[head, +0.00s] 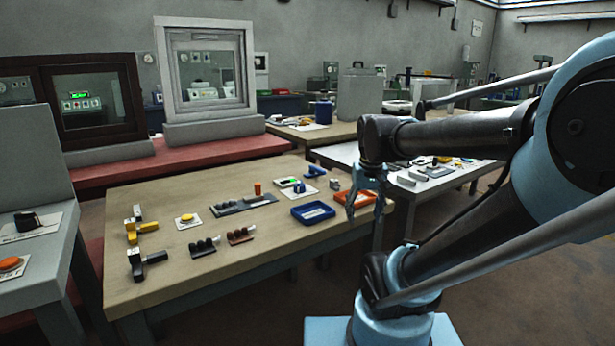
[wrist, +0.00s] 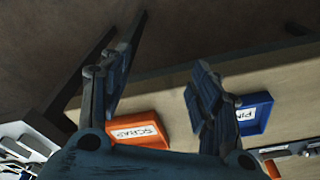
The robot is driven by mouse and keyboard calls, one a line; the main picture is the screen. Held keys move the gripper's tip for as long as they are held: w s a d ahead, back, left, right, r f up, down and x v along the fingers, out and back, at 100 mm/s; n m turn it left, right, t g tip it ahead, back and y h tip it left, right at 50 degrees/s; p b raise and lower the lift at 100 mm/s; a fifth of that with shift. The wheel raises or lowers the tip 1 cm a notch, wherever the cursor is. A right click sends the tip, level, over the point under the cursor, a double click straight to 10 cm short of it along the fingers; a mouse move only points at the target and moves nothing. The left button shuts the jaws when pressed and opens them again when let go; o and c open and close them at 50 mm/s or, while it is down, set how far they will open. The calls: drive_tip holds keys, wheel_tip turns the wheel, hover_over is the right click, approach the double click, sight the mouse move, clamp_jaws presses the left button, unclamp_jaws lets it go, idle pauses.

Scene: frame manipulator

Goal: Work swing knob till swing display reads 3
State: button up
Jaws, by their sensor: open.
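I cannot single out a swing knob or a swing display by any readable label. A small lit green display (head: 79,96) shows in the pane of the dark brown frame at the left; its digits are too small to read. A row of small pale controls (head: 82,104) shows just below it. My gripper (head: 363,203) hangs over the right end of the wooden table, far to the right of that display. In the wrist view my gripper (wrist: 166,62) has its fingers spread apart, with nothing between them.
The wooden table (head: 160,285) holds a blue tray (head: 313,212), an orange tray (head: 355,198) labelled SCRAP in the wrist view, yellow (head: 140,224) and black (head: 146,262) clamp-like tools and small parts. A white frame (head: 207,65) stands behind on a red bench (head: 180,162).

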drive_tip(key=s+d+f, duration=0.3)
drive_tip(key=s+f, duration=0.5)
drive_tip(key=f, duration=0.1)
wheel_tip(320, 180, up, 25)
drive_tip(key=m+g, duration=0.2)
drive_tip(key=m, duration=1.3)
hover_over(300, 181)
wheel_tip(300, 181, down, 17)
drive_tip(key=shift+s+f, duration=0.15)
drive_tip(key=c, duration=1)
